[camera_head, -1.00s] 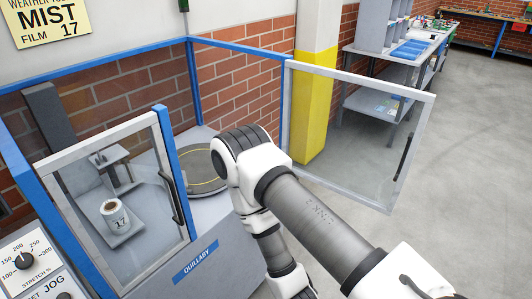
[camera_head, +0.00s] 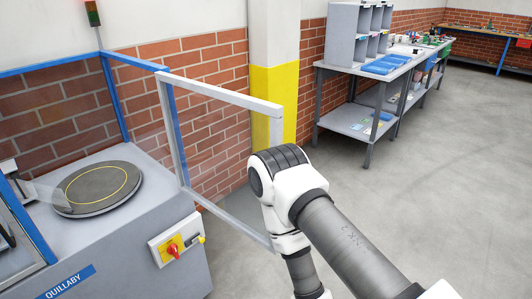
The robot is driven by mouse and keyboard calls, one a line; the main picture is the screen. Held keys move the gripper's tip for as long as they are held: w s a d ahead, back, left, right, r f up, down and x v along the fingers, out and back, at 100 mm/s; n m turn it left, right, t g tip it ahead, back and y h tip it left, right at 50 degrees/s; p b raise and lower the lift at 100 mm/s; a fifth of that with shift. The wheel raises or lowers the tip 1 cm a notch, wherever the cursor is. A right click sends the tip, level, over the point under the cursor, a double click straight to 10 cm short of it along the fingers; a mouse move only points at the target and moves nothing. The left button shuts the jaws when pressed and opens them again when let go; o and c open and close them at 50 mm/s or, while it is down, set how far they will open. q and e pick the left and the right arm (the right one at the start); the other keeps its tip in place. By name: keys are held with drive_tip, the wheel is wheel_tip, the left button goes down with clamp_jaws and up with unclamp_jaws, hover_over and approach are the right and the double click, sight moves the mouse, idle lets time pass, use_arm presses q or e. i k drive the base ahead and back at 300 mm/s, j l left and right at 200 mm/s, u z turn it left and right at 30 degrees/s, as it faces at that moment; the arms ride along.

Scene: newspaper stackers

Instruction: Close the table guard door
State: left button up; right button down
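The table guard door (camera_head: 222,92) is a clear panel in a light grey frame. It hangs from the blue post at the machine's back right corner and stands open, swung out to the right. My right arm comes in from the lower right and crosses in front of the door's free edge. The door's handle is not visible, probably behind my arm. My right gripper is below the picture or hidden by the arm. I cannot tell whether the arm touches the door. My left gripper is not in view.
The machine's round turntable (camera_head: 97,188) is empty. A red and yellow switch (camera_head: 173,248) sits on its right side. A yellow and white column (camera_head: 273,95) stands behind the door. A grey workbench (camera_head: 345,118) stands farther back. The floor at right is clear.

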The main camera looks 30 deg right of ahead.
sight(275, 111)
drive_tip(key=i+l+u, duration=0.15)
drive_tip(key=l, duration=0.35)
drive_tip(key=l+u, duration=0.2)
drive_tip(key=l, duration=0.35)
drive_tip(key=i+l+u, duration=0.15)
drive_tip(key=l, duration=0.4)
